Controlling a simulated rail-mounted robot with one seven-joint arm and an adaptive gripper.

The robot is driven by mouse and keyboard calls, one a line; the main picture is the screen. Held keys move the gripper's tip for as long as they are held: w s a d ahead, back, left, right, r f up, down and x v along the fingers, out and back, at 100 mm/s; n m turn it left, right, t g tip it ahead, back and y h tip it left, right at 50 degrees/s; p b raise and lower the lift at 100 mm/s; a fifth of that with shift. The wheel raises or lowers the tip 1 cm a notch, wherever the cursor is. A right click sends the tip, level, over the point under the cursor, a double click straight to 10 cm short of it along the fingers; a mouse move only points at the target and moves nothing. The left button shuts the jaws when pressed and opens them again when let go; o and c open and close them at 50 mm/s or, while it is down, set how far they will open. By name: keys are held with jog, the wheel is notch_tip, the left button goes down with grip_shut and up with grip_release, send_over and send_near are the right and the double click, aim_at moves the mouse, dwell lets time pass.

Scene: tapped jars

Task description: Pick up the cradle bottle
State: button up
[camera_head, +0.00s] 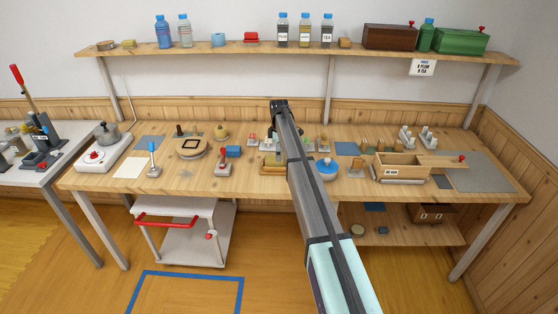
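My arm reaches up over the middle of the bench, with my gripper (279,104) at its far end, near the back edge of the bench. The gripper is small and dark here, and I cannot tell whether its fingers are open or shut. I cannot single out the cradle bottle with certainty. Two blue-capped bottles, one blue (163,32) and one clear (185,31), stand upright on the wall shelf. A green bottle with a blue cap (427,35) stands at the shelf's right. A wooden stand (271,166) on the bench is partly hidden by my arm.
Labelled jars (304,31) stand mid-shelf, with brown (390,36) and green (460,41) boxes to the right. The crowded bench holds a scale with a pot (107,134), a round wooden piece (191,147) and an open wooden box (400,166). A cart (178,237) stands below.

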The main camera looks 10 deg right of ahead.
jog(key=shift+f+p, duration=0.35)
jog(key=shift+f, duration=1.05)
jog(key=c, duration=1.6)
jog(key=shift+o, duration=0.2)
jog(key=shift+r, duration=0.15)
